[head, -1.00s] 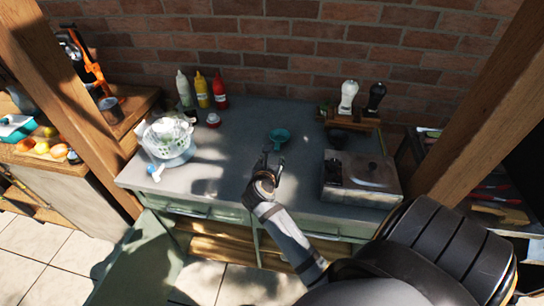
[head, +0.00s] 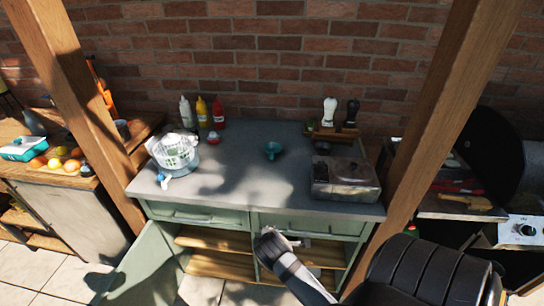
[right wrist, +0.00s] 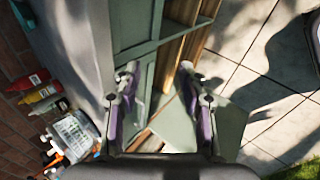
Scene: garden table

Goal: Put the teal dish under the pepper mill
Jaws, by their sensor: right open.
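A dark mill (head: 351,113), which looks like the pepper mill, stands upright beside a white mill (head: 330,112) on a small wooden stand (head: 334,133) at the back right. The dish is apart from both, to their left and nearer me. My right gripper (head: 290,241) is below the counter's front edge, before the cabinet's open shelves, well away from the dish. In the right wrist view its jaws (right wrist: 159,78) are apart and empty. My left gripper is not in view.
A metal burner box (head: 345,178) stands at the counter's right. A salad spinner (head: 173,150) and sauce bottles (head: 202,112) stand at the left. An open cabinet door (head: 140,262) juts out. Wooden posts (head: 75,85) flank the counter. The counter around the dish is clear.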

